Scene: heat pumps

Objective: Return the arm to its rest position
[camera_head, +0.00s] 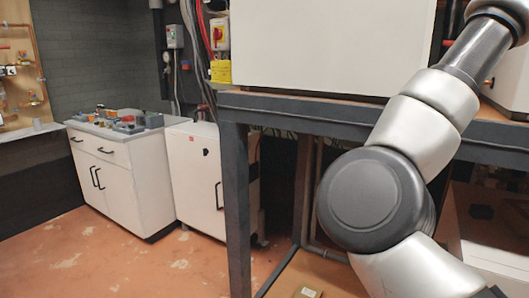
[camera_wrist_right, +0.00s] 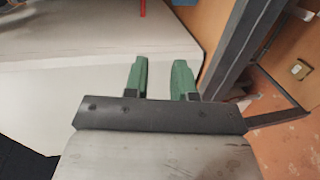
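My right arm (camera_head: 375,200) fills the right side of the head view, bent at a large dark grey joint in front of the metal frame. Its hand is outside the head view. In the right wrist view my right gripper (camera_wrist_right: 160,78) has two green fingers set apart, with nothing between them. The fingers show against a white surface (camera_wrist_right: 95,65) and its edge; I cannot tell whether they touch it. My left arm and left gripper are in neither view.
A dark metal frame (camera_head: 237,210) carries a large white unit (camera_head: 320,45) close to my arm. White cabinets (camera_head: 120,180) stand at the left, one with tools on top. The reddish floor (camera_head: 90,260) in front of them is clear. A frame post (camera_wrist_right: 240,45) is right of the fingers.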

